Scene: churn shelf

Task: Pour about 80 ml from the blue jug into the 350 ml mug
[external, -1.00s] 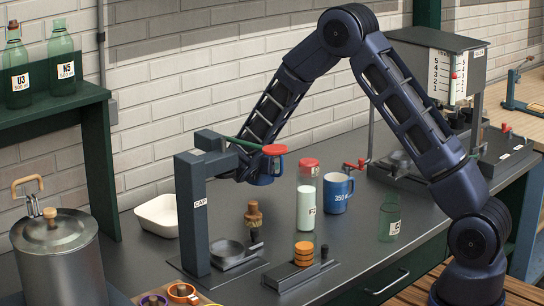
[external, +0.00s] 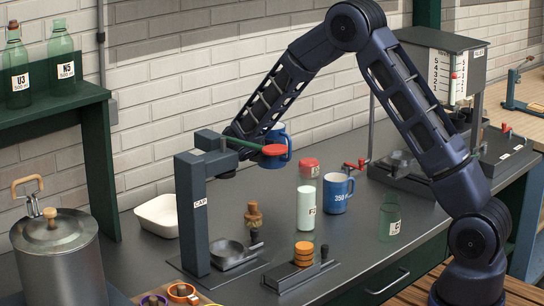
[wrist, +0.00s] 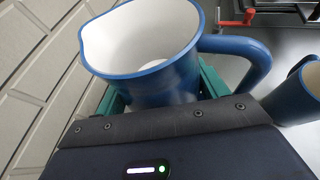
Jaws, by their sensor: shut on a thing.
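The blue jug (external: 281,135) is up in the air behind the capping stand's red knob, which partly hides it. In the wrist view the jug (wrist: 150,80) looks upright, with its white inside open to view and its handle to the right. I cannot tell how much liquid it holds. My gripper (wrist: 160,98) is shut on the jug, with green finger parts showing on both sides of it. The blue 350 ml mug (external: 338,194) stands upright on the bench to the right of the jug. A blue mug's edge (wrist: 300,95) also shows in the wrist view.
The capping stand (external: 190,215) with its green lever is in front of my gripper. A clear container (external: 306,205) with a white lower part stands left of the mug, and a clear green vessel (external: 389,222) to its right. A white tray (external: 160,228) lies by the wall.

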